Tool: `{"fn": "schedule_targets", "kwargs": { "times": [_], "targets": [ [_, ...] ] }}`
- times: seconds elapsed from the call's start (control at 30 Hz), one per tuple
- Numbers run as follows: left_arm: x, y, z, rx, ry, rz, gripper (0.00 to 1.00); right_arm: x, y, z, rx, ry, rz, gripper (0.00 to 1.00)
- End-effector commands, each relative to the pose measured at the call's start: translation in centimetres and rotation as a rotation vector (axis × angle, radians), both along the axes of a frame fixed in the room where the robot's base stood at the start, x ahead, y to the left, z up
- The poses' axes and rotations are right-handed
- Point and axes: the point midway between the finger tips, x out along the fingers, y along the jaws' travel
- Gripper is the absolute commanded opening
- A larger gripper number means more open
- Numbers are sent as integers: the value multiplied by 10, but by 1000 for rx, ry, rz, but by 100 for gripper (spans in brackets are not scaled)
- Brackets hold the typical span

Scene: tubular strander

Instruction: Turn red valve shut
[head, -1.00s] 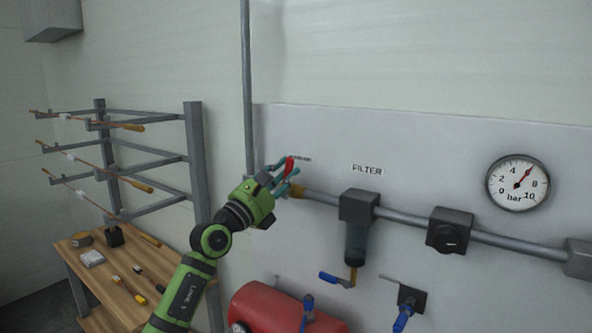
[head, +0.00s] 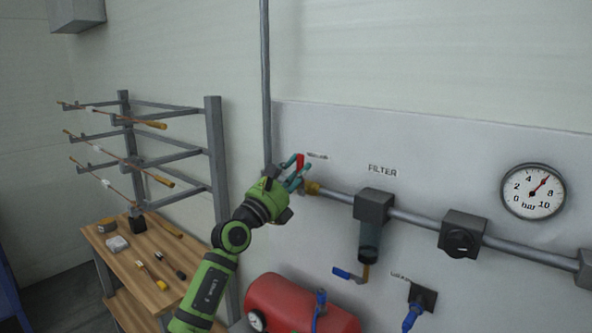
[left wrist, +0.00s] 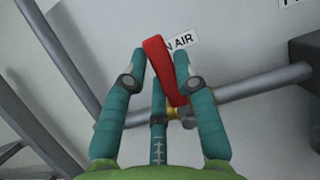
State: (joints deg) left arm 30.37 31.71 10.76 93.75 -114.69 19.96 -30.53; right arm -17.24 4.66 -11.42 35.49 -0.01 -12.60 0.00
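The red valve handle (head: 300,162) is a lever on a brass valve body (head: 311,188) at the left end of the wall pipe. In the head view it stands roughly upright, across the pipe. My left gripper (head: 295,172) is at the valve, with its teal fingers around the handle. In the left wrist view the handle (left wrist: 166,72) slants between the spread fingers of the gripper (left wrist: 160,75), closer to the right finger at its lower part. Narrow gaps seem to show beside it, and firm contact cannot be made out. My right gripper is not in view.
Right along the pipe are a filter (head: 372,207), a regulator (head: 462,234) and a pressure gauge (head: 533,191). A red tank (head: 290,303) and blue-handled valves sit below. A rack (head: 215,150) and a wooden bench (head: 150,262) with small tools stand at left.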

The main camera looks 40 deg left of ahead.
Motion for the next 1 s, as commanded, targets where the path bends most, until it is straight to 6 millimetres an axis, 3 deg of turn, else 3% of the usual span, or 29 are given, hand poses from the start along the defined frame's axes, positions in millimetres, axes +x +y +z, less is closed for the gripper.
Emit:
{"fn": "schedule_targets", "kwargs": {
  "times": [0.47, 1.0],
  "targets": [
    [-4, 0, -2, 2, 1, 1, 53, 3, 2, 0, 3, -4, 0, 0],
    [-90, 7, -38, 1, 2, 1, 53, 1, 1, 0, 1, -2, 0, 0]
  ]
}}
